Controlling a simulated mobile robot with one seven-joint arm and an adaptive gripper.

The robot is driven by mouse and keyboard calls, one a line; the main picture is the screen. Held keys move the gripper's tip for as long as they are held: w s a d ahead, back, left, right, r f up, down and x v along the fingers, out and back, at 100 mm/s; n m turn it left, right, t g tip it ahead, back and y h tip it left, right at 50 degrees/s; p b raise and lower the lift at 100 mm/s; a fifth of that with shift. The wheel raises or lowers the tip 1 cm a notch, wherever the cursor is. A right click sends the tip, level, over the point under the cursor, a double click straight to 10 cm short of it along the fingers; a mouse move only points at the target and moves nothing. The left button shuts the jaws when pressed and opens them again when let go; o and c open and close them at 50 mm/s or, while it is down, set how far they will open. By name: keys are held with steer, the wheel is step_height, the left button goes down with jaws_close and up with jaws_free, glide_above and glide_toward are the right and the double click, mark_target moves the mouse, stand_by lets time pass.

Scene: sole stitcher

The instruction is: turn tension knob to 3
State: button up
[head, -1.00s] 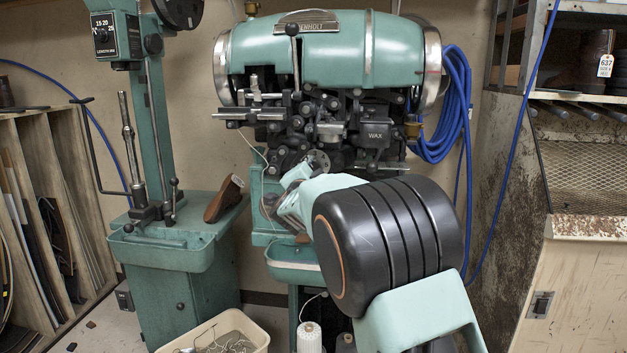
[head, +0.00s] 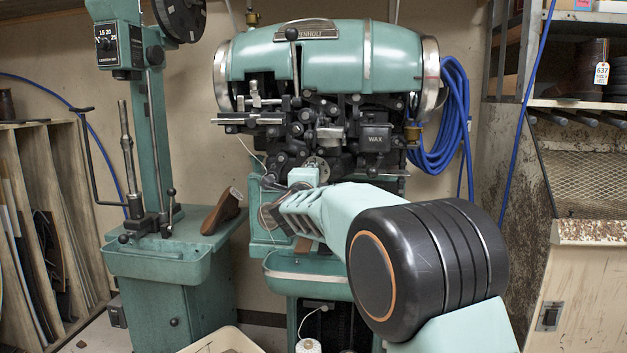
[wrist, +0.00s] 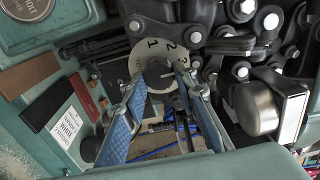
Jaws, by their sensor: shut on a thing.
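In the wrist view the tension dial plate (wrist: 136,57) is a pale ring with dark numerals; 1, 2 and 3 run from its top to its right. The round tension knob (wrist: 158,76) sits at its centre with a short pale mark that appears to face right, near the 3 side; the exact setting is hard to read. My gripper (wrist: 162,82) has its two blue-padded fingers on either side of the knob, shut on it.
The wax box (head: 375,138), levers and dark linkages crowd the stitcher head near my gripper. In the wrist view a metal cup-like part (wrist: 254,108) is close on the right. A thread spool (head: 308,346) stands below. A blue hose (head: 455,115) hangs at right.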

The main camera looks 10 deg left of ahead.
stand_by(0.4)
steer(key=o, duration=1.2)
steer(key=shift+c, duration=0.2)
steer(key=s, duration=1.2)
steer(key=shift+a, duration=0.2)
